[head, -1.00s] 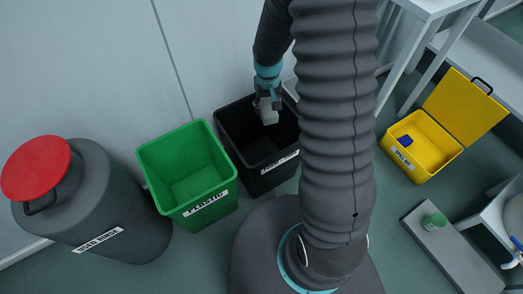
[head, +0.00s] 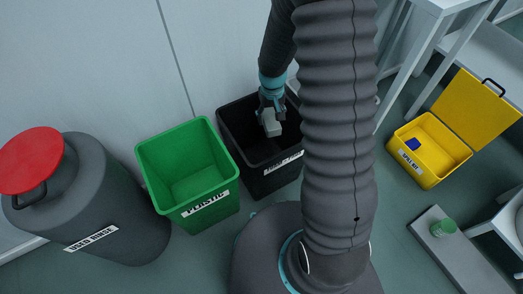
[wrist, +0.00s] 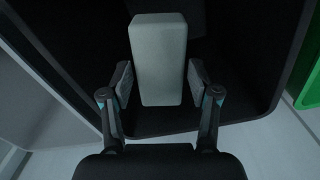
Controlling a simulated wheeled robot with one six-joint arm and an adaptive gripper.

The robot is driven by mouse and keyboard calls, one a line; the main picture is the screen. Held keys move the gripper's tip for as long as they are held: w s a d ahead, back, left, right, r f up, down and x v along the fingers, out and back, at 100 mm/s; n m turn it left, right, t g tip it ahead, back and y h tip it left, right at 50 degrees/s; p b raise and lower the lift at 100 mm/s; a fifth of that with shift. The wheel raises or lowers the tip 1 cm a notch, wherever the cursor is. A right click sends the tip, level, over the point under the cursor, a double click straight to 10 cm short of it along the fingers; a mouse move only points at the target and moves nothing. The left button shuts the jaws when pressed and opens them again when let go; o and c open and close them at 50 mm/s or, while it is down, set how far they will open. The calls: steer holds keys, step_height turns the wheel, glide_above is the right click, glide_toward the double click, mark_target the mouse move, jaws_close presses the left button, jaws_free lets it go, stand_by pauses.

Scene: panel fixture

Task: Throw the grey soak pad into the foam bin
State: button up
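The grey soak pad (head: 271,123) is a pale grey block over the mouth of the black bin (head: 231,133). Much of the pad sticks out past the fingertips. The black bin has a white label on its front that is too small to read surely; I take it as the foam bin. Its dark inside (wrist: 240,60) lies behind the pad in the wrist view. My arm hides the bin's right side.
A green bin (head: 185,165) labelled PLASTIC stands just left of the black bin. A grey drum (head: 105,200) with a red lid is further left. An open yellow spill kit box (head: 430,150) with a blue item and a low grey platform (head: 455,255) with a green cup are right.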

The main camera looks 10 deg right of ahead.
steer(key=shift+o, duration=0.7)
step_height(320, 180, up, 12)
stand_by(0.5)
